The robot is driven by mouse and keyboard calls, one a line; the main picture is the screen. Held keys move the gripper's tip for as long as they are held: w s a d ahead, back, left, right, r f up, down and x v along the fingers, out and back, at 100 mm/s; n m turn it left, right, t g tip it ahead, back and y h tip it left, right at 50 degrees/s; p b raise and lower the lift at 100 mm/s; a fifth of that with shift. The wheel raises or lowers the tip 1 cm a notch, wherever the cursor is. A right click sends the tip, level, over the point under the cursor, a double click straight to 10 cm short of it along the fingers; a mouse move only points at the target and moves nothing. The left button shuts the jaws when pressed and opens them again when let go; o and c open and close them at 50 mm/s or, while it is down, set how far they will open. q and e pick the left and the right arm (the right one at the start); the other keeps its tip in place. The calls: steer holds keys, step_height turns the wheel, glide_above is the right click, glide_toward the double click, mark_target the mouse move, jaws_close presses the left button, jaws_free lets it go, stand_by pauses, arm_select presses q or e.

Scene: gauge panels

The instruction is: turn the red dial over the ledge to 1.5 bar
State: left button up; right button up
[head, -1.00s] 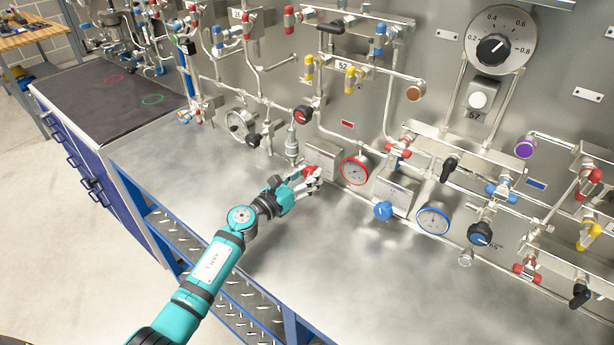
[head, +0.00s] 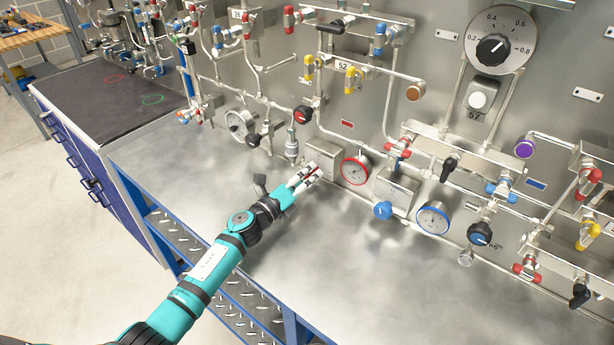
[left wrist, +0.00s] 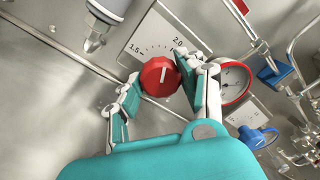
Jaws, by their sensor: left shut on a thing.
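The red dial (left wrist: 160,77) sits on a pale scale plate (left wrist: 150,35) in the left wrist view. The figures 1.5 and 2.0 show on the plate. The dial's white mark points up in that view, between these two figures. My left gripper (left wrist: 157,78) has its fingers on both sides of the dial and is shut on it. In the head view my left gripper (head: 306,178) reaches the dial's box (head: 322,157) low on the panel, and its fingers hide most of the dial. My right gripper is not in view.
A red-rimmed gauge (head: 355,170) is just right of the dial. A blue knob (head: 383,210) and a blue-rimmed gauge (head: 432,218) are further right. A metal fitting (left wrist: 103,20) hangs close by on the left. The steel ledge (head: 350,270) is bare.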

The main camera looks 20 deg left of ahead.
arm_select(q)
steer(key=n, duration=0.6)
steer(key=shift+p, duration=0.3)
steer(key=n+y, duration=0.1)
steer(key=n, duration=0.3)
steer(key=shift+n+t+p, duration=0.3)
steer(key=shift+p, duration=0.1)
steer(key=shift+n, duration=1.4)
steer(key=o, duration=1.1)
steer(key=shift+o, duration=0.2)
steer(key=shift+s, duration=0.15)
steer(key=v, duration=1.2)
